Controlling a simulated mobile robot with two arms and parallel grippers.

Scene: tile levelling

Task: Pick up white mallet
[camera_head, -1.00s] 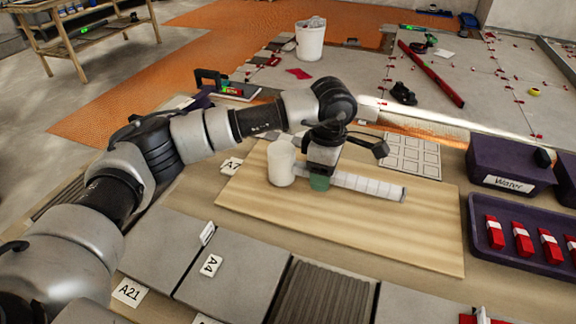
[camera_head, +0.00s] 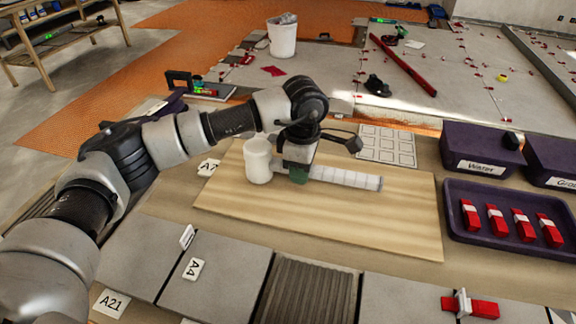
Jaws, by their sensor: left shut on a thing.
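The white mallet lies across a light wooden board (camera_head: 400,215), with its rounded head (camera_head: 258,160) at the left and its segmented handle (camera_head: 345,178) pointing right. My left gripper (camera_head: 298,174) comes down from above and is shut on the handle close to the head. The fingertips and the gripped part of the handle are mostly hidden by the gripper body. I cannot tell whether the mallet touches the board or is slightly above it. My right gripper is not in view.
Grey tiles (camera_head: 215,275) lie along the front. A purple tray (camera_head: 490,232) with several red-and-white pieces and a purple box labelled Water (camera_head: 480,150) stand at the right. A white grid sheet (camera_head: 388,146) lies behind the board. A white bucket (camera_head: 282,38) stands farther back.

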